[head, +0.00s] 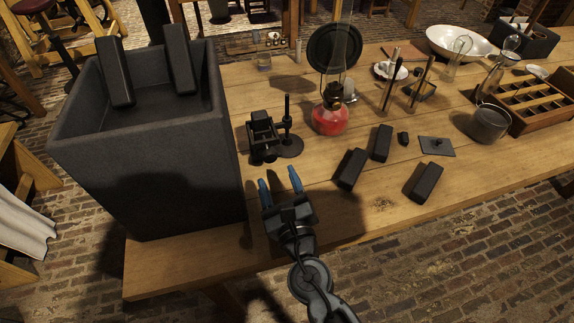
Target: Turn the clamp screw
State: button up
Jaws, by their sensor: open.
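A small dark clamp device (262,137) stands on the wooden table, left of centre. Beside it is a dark upright post on a round base (289,148). I cannot tell the clamp screw apart from the other dark parts at this size. My gripper (280,180), with two blue fingertips, is open and empty. In the picture its fingertips are just below the round base, pointing toward it and apart from it. Its height above the table is unclear.
A red oil lamp (331,118) stands right of the clamp. Several dark blocks lie to the right, including one nearby (351,168). The table's front edge is below my gripper.

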aim_at(271, 160)
jog(key=shift+x, duration=3.95)
jog(key=shift+c, duration=0.3)
jog(key=c, duration=1)
jog(key=shift+o, duration=0.2)
jog(key=shift+f+m+b, duration=0.1)
jog(key=shift+m+b, duration=0.2)
jog(key=shift+b, duration=0.1)
